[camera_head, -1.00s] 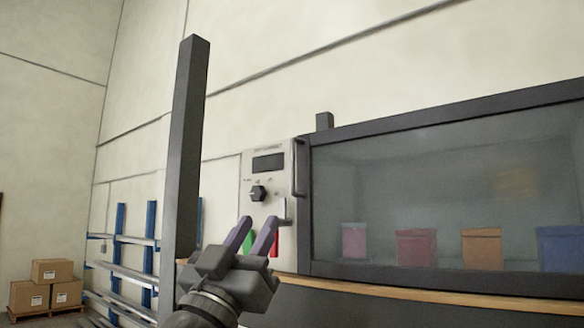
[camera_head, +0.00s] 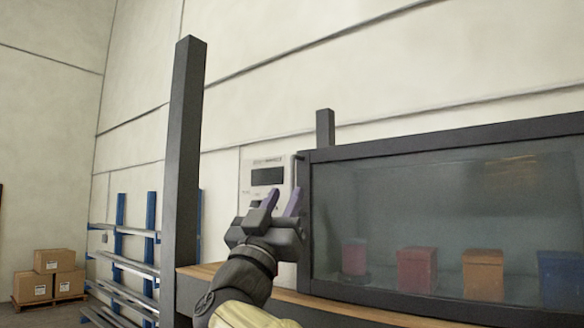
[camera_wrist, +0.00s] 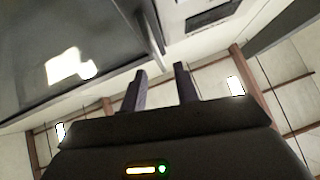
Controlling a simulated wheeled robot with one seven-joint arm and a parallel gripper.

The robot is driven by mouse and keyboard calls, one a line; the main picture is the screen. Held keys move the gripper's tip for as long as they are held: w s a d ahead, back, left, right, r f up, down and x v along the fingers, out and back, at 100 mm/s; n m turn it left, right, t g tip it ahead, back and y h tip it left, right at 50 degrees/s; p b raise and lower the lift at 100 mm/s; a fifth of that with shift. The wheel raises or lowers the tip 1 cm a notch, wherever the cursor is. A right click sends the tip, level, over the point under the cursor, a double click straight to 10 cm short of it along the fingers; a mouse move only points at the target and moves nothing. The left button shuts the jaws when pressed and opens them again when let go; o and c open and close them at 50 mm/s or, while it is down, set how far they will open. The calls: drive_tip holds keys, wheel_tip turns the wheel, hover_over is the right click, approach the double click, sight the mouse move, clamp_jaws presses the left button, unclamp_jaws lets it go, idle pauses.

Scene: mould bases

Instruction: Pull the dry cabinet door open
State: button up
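The dry cabinet's door (camera_head: 440,215) is a wide glass panel in a dark frame and looks closed. Its handle (camera_head: 299,165) is a dark upright bar at the door's left edge; its lower part is hidden behind my gripper. My gripper (camera_head: 283,196) points up with its two purple fingers apart, in front of the control panel and close to the handle. In the wrist view the gripper (camera_wrist: 162,72) is open with nothing between the fingers. A dark bar that looks like the handle (camera_wrist: 151,27) lies beyond the fingertips, apart from them.
The pale control panel (camera_head: 266,176) has a dark display. Several coloured containers (camera_head: 416,268) stand behind the glass. A wooden ledge (camera_head: 340,307) runs below the cabinet. A dark upright post (camera_head: 184,150) stands left of my gripper. Blue racks (camera_head: 120,235) and boxes (camera_head: 53,262) are further left.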

sight(291, 185)
drive_tip(key=p+x, duration=0.2)
drive_tip(key=x, duration=0.3)
drive_tip(key=shift+w+r, duration=0.1)
clamp_jaws()
